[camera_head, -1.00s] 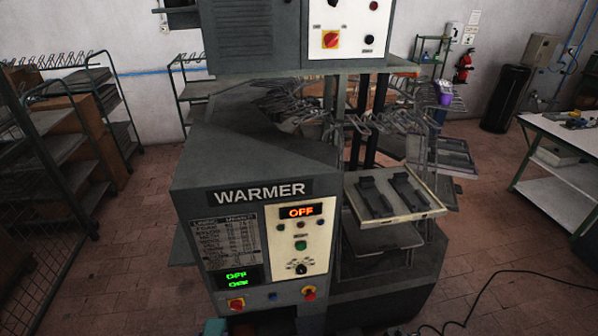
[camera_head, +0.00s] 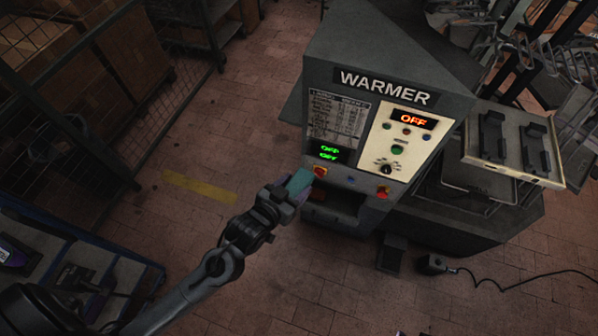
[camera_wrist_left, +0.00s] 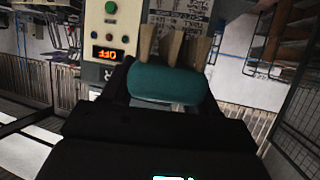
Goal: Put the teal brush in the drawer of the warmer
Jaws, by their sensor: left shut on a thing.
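The teal brush (camera_head: 299,182) is held in my left gripper (camera_head: 284,196), just in front of the lower left of the warmer. In the left wrist view the brush (camera_wrist_left: 168,84) lies crosswise between the fingers, with several tan tufts on its far side. The warmer (camera_head: 385,110) is a grey cabinet with a cream control panel. Its displays read OFF. A dark opening (camera_head: 336,212) shows low in its front, below the buttons; the brush is above and left of it, apart from it. I cannot tell how far the drawer is out. My right gripper is out of view.
A red knob (camera_head: 320,171) on the warmer's front is close to the brush. A tray (camera_head: 540,172) with two dark pieces juts out at the right. A blue-edged cart (camera_head: 130,262) stands at the lower left. The brick floor between cart and warmer is mostly clear.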

